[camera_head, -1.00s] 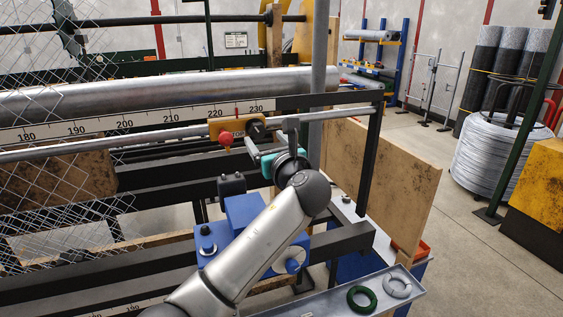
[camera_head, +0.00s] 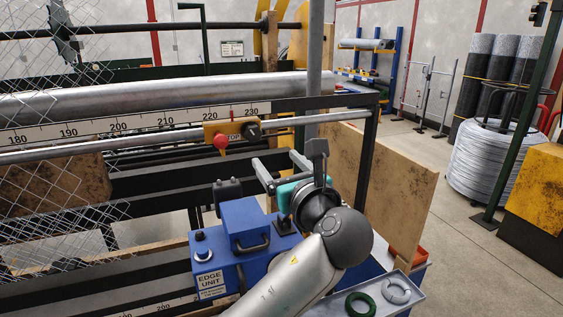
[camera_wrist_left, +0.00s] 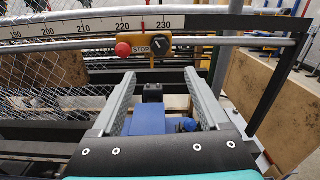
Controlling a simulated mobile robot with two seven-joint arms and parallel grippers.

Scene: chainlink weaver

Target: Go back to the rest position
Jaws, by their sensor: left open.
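My left gripper (camera_head: 280,168) is open and empty in the head view, in front of the machine rail and just below the yellow stop box (camera_head: 232,131). In the left wrist view its two grey fingers (camera_wrist_left: 156,92) stand wide apart, with nothing between them but the blue edge unit behind. The stop box carries a red button (camera_head: 221,142) and a black knob (camera_head: 252,131); it also shows in the left wrist view (camera_wrist_left: 142,43), ahead of the fingers and apart from them. My right gripper is not in either view.
The blue edge unit (camera_head: 218,258) stands beside my left arm. A grey tray (camera_head: 412,301) with a green ring (camera_head: 361,304) and a grey ring (camera_head: 397,290) lies at lower right. A wooden panel (camera_head: 400,185) stands right of the gripper.

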